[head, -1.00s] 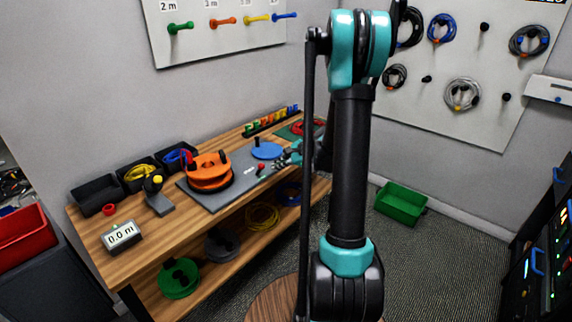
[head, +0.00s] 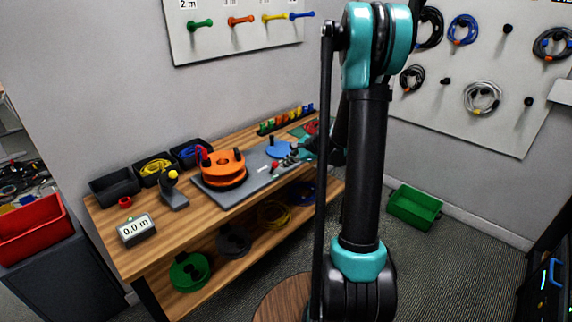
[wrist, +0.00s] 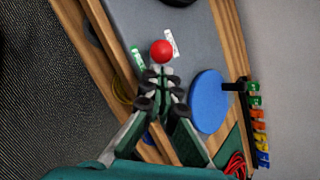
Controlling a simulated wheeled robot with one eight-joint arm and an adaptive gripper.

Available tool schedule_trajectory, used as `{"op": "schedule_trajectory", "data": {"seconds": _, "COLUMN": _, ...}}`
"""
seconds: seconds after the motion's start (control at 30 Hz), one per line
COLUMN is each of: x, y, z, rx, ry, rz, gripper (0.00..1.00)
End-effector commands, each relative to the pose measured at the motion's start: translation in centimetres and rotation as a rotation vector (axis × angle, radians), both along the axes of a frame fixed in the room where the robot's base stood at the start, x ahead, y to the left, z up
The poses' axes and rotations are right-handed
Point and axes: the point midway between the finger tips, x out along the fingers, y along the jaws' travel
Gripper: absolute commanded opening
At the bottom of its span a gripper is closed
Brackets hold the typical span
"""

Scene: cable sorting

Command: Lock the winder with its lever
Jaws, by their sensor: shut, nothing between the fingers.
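The winder, an orange reel (head: 224,172), sits on a grey base plate (head: 250,182) on the workbench in the head view. The lever's red ball knob (head: 275,165) stands on the plate right of the reel; it also shows in the wrist view (wrist: 162,51). Beside it in the wrist view are a green label (wrist: 138,58) and a white label (wrist: 172,43). My gripper (wrist: 160,78) is shut and empty, its fingertips just short of the knob in the picture. In the head view my gripper (head: 291,158) is small, partly behind my arm. The lever's shaft is hidden.
A blue disc (wrist: 209,102) with a dark peg lies right of my gripper in the wrist view. A row of coloured pieces (wrist: 259,125) stands beyond it. In the head view, a length display (head: 136,229) and black bins (head: 115,186) stand at the bench's left.

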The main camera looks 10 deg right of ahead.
Motion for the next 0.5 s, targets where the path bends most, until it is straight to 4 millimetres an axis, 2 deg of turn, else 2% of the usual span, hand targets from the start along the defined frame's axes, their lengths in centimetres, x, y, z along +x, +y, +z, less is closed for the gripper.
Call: {"op": "schedule_trajectory", "data": {"seconds": 0.5, "x": 0.51, "y": 0.42, "z": 0.56, "rx": -0.055, "ry": 0.075, "rz": 0.002, "gripper": 0.00}}
